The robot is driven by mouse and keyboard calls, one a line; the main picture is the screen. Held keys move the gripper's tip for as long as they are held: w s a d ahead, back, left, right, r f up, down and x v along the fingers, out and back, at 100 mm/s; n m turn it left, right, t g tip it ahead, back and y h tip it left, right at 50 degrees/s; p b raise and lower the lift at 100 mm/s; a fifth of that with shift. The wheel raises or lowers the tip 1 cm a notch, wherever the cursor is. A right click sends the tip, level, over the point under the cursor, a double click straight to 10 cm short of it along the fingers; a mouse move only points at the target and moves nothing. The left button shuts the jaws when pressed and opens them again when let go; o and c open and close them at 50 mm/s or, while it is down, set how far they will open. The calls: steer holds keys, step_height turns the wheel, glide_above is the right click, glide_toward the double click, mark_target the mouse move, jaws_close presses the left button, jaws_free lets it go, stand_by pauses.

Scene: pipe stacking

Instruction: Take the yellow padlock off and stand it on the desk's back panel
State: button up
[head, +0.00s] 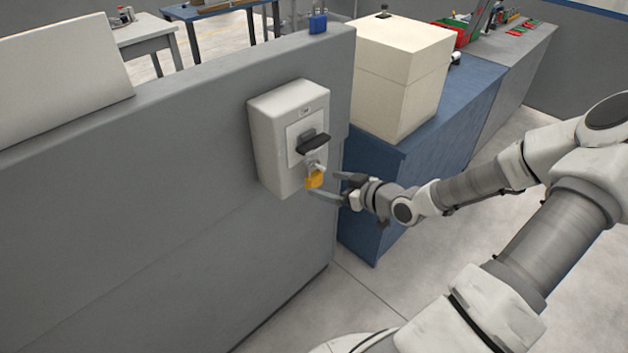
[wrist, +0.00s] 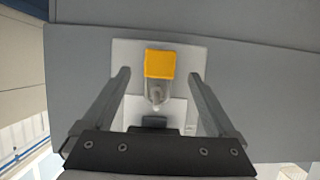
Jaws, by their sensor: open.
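The yellow padlock (head: 314,179) hangs by its shackle below the black handle (head: 312,142) of a light grey switch box (head: 262,140). The box is fixed to the grey back panel (head: 190,180). In the wrist view the padlock (wrist: 160,65) lies between and beyond the fingers, near the middle. My gripper (head: 331,186) is open and empty, just right of the padlock, its fingers reaching towards it. In the wrist view the two fingers of the gripper (wrist: 160,84) stand wide on either side, apart from the padlock.
A blue padlock (head: 318,22) stands on the panel's top edge, above the switch box. A cream box (head: 400,75) sits on a blue cabinet (head: 440,130) right of the panel. The panel's top left of the blue padlock is bare, up to a pale board (head: 60,70).

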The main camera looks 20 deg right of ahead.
mark_target(317, 180)
steer(key=x, duration=0.5)
steer(key=shift+b, duration=0.35)
steer(key=shift+d+r, duration=0.1)
jaws_close()
